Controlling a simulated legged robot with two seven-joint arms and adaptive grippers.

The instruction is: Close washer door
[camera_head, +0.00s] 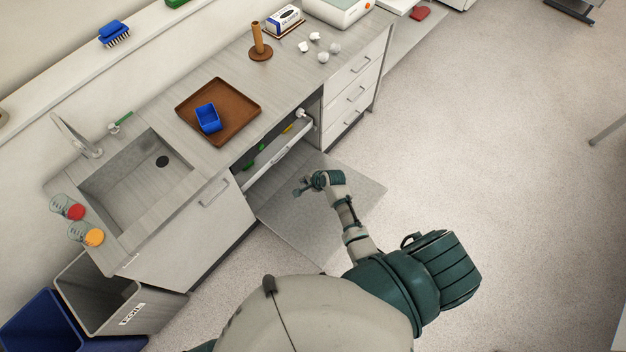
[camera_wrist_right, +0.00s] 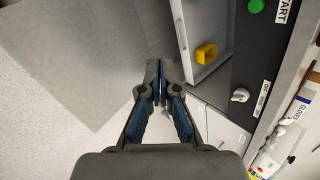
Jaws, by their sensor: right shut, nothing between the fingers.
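The washer door (camera_head: 292,217) is a flat grey panel folded down and open in front of the counter. It also shows as a grey sheet in the right wrist view (camera_wrist_right: 75,55). The washer's rack (camera_head: 277,155) is a pale tray at the opening, seen in the right wrist view too (camera_wrist_right: 204,72). My right gripper (camera_head: 299,187) appears over the door, near the rack. In the right wrist view its fingers (camera_wrist_right: 158,78) are together and empty. I cannot tell if it touches the door. My left gripper is not in view.
The black control panel (camera_wrist_right: 250,65) has a green START button and a white knob. A yellow container (camera_wrist_right: 206,53) sits in the rack. Open floor (camera_head: 480,170) lies to the right.

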